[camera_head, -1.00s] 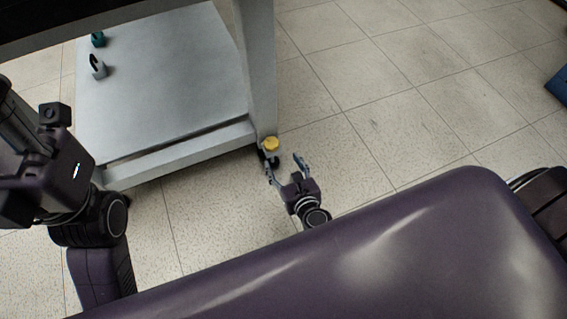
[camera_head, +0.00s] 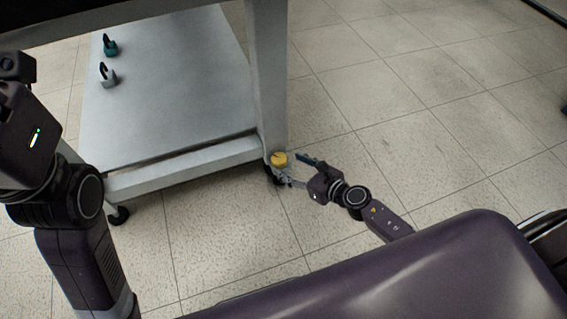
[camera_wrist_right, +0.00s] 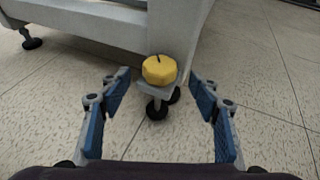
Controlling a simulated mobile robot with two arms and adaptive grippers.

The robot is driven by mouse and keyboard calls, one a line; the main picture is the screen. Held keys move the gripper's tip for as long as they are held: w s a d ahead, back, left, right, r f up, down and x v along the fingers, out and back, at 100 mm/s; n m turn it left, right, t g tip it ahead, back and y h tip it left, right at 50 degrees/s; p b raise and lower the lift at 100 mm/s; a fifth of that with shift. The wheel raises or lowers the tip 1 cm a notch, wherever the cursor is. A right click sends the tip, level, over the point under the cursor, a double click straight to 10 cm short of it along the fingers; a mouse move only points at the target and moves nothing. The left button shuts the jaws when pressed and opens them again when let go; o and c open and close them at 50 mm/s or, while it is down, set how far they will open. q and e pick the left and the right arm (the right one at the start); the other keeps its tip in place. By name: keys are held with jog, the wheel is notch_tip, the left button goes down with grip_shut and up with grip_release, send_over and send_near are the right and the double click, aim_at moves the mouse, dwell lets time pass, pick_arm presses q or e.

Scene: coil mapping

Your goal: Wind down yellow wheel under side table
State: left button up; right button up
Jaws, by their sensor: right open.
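The yellow wheel (camera_head: 280,159) sits at the foot of the side table's near right leg, just above a black caster. In the right wrist view the yellow wheel (camera_wrist_right: 159,70) shows ahead of and between the two blue-padded fingers, with a dark mark on its top. My right gripper (camera_head: 294,170) is open and empty, its fingertips close to the wheel on its right side. Whether a fingertip touches the wheel I cannot tell. The side table (camera_head: 265,75) is grey with a low shelf. My left arm shows at the left; its gripper is not clearly in view.
A teal object (camera_head: 110,46) and a grey object (camera_head: 107,75) with dark loops stand on the lower shelf (camera_head: 175,100). Another caster (camera_head: 118,214) is under the table's left corner.

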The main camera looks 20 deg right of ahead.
aim_at(283, 162)
jog(key=b+x, duration=0.1)
jog(key=x, duration=0.3)
jog(key=shift+a+f, duration=0.1)
jog(key=c, duration=1.2)
